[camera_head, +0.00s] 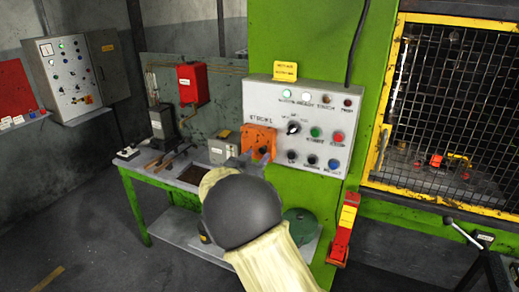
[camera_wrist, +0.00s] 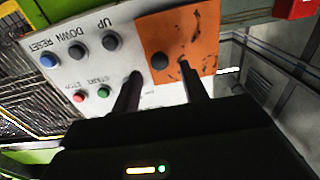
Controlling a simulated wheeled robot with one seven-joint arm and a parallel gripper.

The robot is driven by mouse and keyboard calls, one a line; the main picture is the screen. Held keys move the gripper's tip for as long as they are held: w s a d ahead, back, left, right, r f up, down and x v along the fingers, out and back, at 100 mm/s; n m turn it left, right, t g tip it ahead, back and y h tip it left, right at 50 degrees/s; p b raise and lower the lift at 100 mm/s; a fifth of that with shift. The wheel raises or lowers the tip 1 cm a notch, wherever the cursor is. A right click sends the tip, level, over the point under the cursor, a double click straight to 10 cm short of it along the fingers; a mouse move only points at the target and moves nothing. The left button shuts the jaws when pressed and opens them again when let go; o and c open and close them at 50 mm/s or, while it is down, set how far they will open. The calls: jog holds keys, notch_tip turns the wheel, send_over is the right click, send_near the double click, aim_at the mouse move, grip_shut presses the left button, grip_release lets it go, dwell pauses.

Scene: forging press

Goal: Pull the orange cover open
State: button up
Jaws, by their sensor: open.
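The orange cover (camera_head: 258,141) is a scuffed flap at the lower left of the light grey control panel (camera_head: 308,108). It looks flat against the panel front. In the wrist view, where the panel appears upside down, the orange cover (camera_wrist: 194,32) has a dark round knob or hole in it. My gripper (camera_wrist: 161,72) is open, with one finger in front of the cover and the other by the panel face near the cover's edge. I cannot tell whether either finger touches. In the head view my wrist hides much of my gripper (camera_head: 245,161).
Buttons and a selector (camera_head: 293,127) sit right of the cover. A grey box (camera_head: 223,148) stands just left of it on the green-framed bench (camera_head: 155,175). A red box (camera_head: 192,84) hangs behind. A yellow-framed mesh guard (camera_head: 455,95) is at right.

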aim_at(255, 147)
jog(key=shift+x, duration=1.35)
grip_shut()
jog(key=shift+d+p, duration=0.1)
jog(key=shift+p, duration=0.2)
